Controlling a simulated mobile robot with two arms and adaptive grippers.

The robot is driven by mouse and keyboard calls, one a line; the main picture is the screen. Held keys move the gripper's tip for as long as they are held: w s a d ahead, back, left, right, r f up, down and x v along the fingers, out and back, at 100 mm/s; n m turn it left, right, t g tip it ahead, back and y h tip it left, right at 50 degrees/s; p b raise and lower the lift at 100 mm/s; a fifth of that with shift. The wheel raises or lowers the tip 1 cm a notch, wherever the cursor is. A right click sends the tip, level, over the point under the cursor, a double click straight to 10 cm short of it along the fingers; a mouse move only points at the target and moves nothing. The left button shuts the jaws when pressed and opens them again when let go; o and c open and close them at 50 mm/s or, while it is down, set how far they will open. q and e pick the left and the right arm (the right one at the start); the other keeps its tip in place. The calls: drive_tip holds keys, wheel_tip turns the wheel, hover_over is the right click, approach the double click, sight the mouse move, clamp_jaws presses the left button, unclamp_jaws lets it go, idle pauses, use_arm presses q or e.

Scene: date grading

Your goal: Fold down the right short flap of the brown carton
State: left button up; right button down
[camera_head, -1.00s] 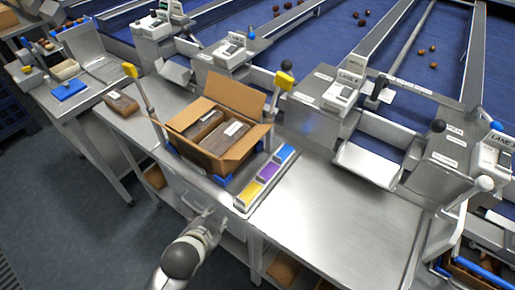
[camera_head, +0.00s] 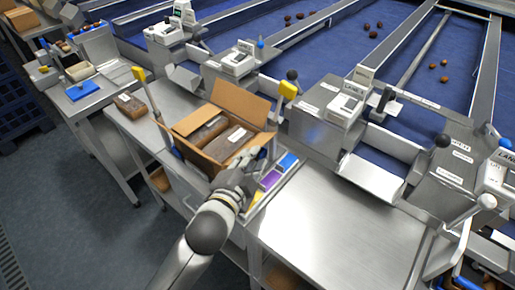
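The brown carton (camera_head: 196,158) stands on the metal bench with its top open. Its far long flap (camera_head: 241,102) stands up, and brown packs with white labels (camera_head: 237,135) lie inside. My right gripper is not in view.
A tray with purple and blue blocks (camera_head: 288,161) sits right of the carton, partly behind my gripper. A brown pack (camera_head: 129,104) lies to the left. The bench (camera_head: 318,215) at right is clear.

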use_arm(q)
drive_tip(key=shift+x, duration=2.35)
drive_tip(key=shift+a+f, duration=0.1)
drive_tip(key=shift+c, duration=0.2)
clamp_jaws()
drive_tip(key=shift+p, duration=0.3)
